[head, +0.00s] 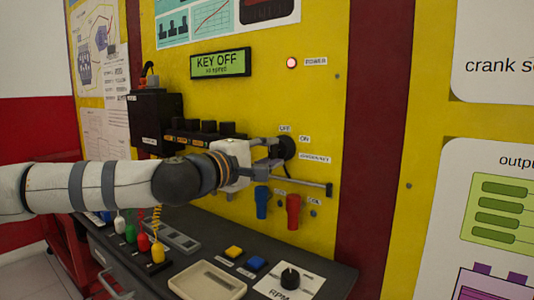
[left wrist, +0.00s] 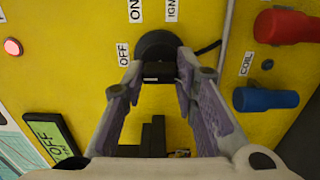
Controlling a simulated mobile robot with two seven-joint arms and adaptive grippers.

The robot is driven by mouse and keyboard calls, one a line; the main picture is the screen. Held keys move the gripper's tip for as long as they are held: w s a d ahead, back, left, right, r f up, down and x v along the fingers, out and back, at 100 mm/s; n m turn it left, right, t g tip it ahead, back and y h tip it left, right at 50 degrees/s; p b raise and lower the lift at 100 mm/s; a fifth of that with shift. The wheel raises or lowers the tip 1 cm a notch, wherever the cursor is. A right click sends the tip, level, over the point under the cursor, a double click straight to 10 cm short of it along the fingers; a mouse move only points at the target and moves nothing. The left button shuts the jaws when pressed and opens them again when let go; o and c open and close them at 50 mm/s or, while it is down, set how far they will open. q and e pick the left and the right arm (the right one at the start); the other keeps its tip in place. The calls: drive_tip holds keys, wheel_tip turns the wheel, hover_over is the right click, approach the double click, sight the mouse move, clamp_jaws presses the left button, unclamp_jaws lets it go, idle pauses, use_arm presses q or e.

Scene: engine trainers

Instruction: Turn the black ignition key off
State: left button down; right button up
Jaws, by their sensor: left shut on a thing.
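The black ignition key (left wrist: 160,72) sits in its round black switch (head: 288,148) on the yellow panel. It also shows in the left wrist view, where the switch base (left wrist: 157,45) is behind it. Labels OFF (head: 285,128), ON and a third, longer one stand around the switch. My left gripper (head: 274,150) reaches in from the left at the switch. In the left wrist view my left gripper (left wrist: 158,78) has its fingertips on both sides of the key, shut on it. The display (head: 221,64) reads KEY OFF. My right gripper is out of view.
A red lamp (head: 292,63) marked POWER glows. Blue (head: 263,203) and red (head: 293,212) plugs stick out below the switch. A black box (head: 156,122) stands left. The console below has a tray (head: 207,283), buttons and an RPM knob (head: 290,279).

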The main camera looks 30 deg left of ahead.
use_arm(q)
drive_tip(key=shift+r, duration=0.15)
drive_tip(key=c, duration=1.4)
unclamp_jaws()
drive_tip(key=shift+c, duration=0.2)
drive_tip(key=shift+o, duration=0.8)
drive_tip(key=shift+w+d, duration=0.1)
drive_tip(key=shift+w, duration=0.05)
drive_tip(key=s, duration=0.7)
drive_tip(key=shift+s+a, duration=0.3)
